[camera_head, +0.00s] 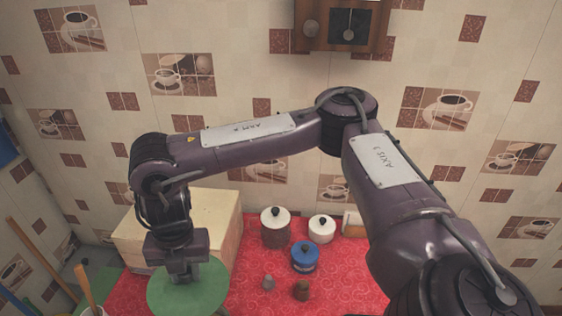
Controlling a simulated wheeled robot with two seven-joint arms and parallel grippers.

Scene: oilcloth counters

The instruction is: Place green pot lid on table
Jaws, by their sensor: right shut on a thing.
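A round green pot lid (212,292) shows at the lower left of the head view, in front of the pale box. My right gripper (184,278) points down over the middle of the lid and is shut on it. The fingertips and the lid's knob are hidden. The table (345,282) has a red patterned cloth. I cannot tell how far the lid is above the table. My left gripper is not in view.
A pale wooden box (219,212) stands behind the lid. A brown pot with a white lid (274,236), a white pot (321,233) and a blue pot (304,261) stand right of it. Two small items (301,291) lie in front. Wooden handles (45,262) stand at left.

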